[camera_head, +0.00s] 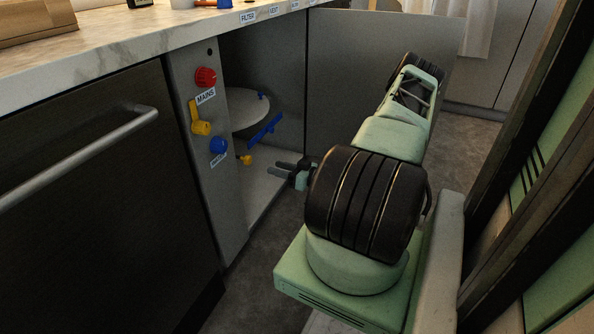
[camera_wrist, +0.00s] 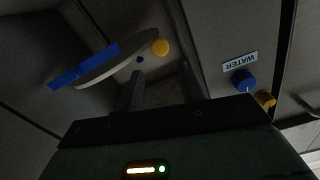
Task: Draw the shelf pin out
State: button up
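Inside the open cabinet, a small yellow knob (camera_head: 244,159) sits low behind the cabinet's side panel; it may be the shelf pin, but I cannot tell for sure. In the wrist view the yellow knob (camera_wrist: 160,46) shows beyond the fingertips, beside the edge of the round shelf. The pale round shelf (camera_head: 248,110) has a blue bar (camera_head: 265,131) by its rim. My gripper (camera_head: 272,169) is at the cabinet opening, to the right of the yellow knob and apart from it. In the wrist view its fingers (camera_wrist: 158,75) are spread with nothing between them.
The side panel carries a red knob (camera_head: 205,77), a yellow lever (camera_head: 199,120) and a blue knob (camera_head: 218,145). A blue WATER knob (camera_wrist: 243,81) is right of my fingers in the wrist view. The open cabinet door (camera_head: 335,85) stands behind my arm. The cabinet floor (camera_head: 262,190) looks clear.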

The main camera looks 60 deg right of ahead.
jog(key=s, duration=0.6)
jog(key=shift+d+p, duration=0.2)
jog(key=shift+p, duration=0.15)
jog(key=shift+s, duration=0.2)
